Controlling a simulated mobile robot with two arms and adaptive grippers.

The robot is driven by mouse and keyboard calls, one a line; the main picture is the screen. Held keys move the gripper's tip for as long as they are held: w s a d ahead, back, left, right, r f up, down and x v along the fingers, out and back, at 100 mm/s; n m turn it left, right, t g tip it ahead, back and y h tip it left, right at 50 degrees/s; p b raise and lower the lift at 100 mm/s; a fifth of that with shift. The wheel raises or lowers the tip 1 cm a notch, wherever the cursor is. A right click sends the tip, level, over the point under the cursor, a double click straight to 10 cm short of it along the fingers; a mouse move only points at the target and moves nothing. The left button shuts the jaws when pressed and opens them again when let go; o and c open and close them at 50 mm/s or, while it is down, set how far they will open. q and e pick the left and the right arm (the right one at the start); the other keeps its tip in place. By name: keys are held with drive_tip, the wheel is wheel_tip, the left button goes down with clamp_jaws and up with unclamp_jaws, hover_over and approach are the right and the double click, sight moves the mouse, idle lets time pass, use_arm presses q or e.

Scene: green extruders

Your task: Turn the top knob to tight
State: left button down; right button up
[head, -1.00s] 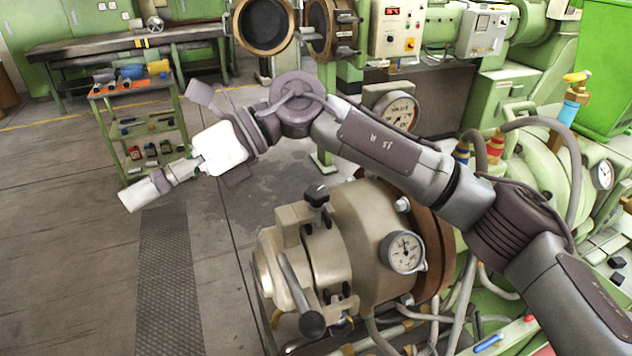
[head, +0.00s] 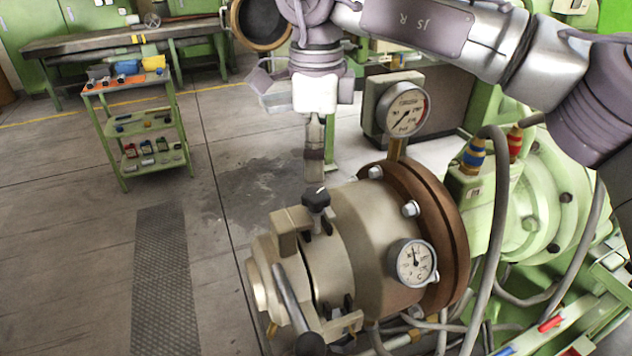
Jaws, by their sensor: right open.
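The top knob (head: 316,198) is a small black knob. It stands upright on top of the beige cylindrical extruder head (head: 362,232) in the lower middle of the head view. My right gripper (head: 314,180) points down just above and behind the knob, its fingers seen edge-on. It is open, and in the picture its tips come close to the knob's top; I cannot tell whether they touch it. My left gripper is not in view.
A gauge (head: 412,262) sits on the head's side and a larger gauge (head: 403,110) behind it. A lever with a black grip (head: 309,343) sticks out in front. Hoses (head: 492,240) run at right. Open floor (head: 80,240) lies left, with a green cart (head: 145,135) beyond.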

sight(316, 193)
wheel_tip(316, 193, down, 5)
drive_tip(key=shift+s+f+p, duration=0.15)
drive_tip(key=shift+p, duration=0.4)
drive_tip(key=shift+f, duration=0.5)
drive_tip(key=c, duration=1.1)
drive_tip(key=shift+c, duration=0.2)
